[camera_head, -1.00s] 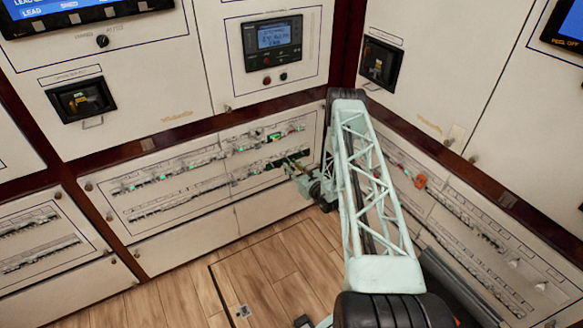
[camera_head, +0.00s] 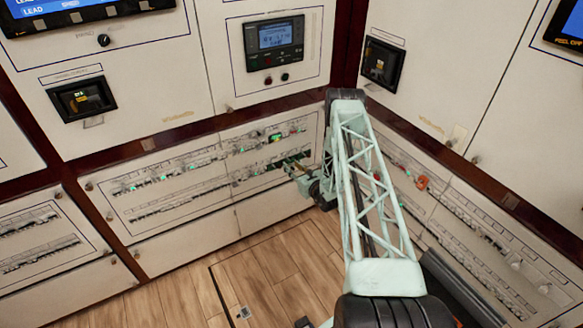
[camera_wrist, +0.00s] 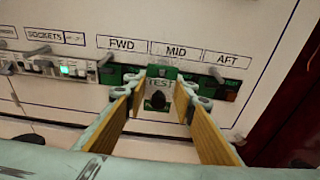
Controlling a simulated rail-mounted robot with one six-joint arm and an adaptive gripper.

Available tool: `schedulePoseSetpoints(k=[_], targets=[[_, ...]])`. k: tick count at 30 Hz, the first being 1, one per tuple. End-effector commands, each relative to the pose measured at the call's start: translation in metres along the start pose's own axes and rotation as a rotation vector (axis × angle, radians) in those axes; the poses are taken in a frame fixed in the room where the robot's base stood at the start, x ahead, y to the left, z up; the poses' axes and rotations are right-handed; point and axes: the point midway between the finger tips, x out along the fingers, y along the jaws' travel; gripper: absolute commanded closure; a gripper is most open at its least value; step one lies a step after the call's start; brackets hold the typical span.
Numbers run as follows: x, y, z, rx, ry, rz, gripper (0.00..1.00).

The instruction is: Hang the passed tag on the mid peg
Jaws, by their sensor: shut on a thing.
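In the wrist view, my gripper (camera_wrist: 166,92) is shut on a green tag (camera_wrist: 161,72), taken to be the passed tag, in front of the panel under the MID label (camera_wrist: 175,51). The mid peg is hidden behind the tag and fingertips. A peg (camera_wrist: 105,59) shows under FWD and another (camera_wrist: 217,75) under AFT. A TEST label with a dark round knob (camera_wrist: 158,99) shows between the fingers. In the head view, my gripper (camera_head: 292,166) is at the right end of the lower breaker row; the tag is too small to make out there.
A row of breakers (camera_wrist: 45,68) with a lit green light lies left of the pegs. A dark red post (camera_wrist: 293,95) stands at the right. In the head view, another panel with breaker rows (camera_head: 455,210) adjoins at the corner.

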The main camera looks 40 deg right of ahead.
Motion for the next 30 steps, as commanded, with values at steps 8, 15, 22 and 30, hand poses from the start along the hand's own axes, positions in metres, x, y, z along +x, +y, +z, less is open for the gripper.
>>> schedulePoseSetpoints(k=[8, 15, 22, 30], targets=[[0.0044, -0.0001, 0.0006, 0.0, 0.0, 0.0, 0.82], [0.0079, -0.0002, 0.0014, 0.0, 0.0, 0.0, 0.82], [0.0102, -0.0003, 0.002, 0.001, 0.0, 0.0, 0.73], [0.01, -0.0003, 0.002, 0.001, 0.0, -0.001, 0.6]])
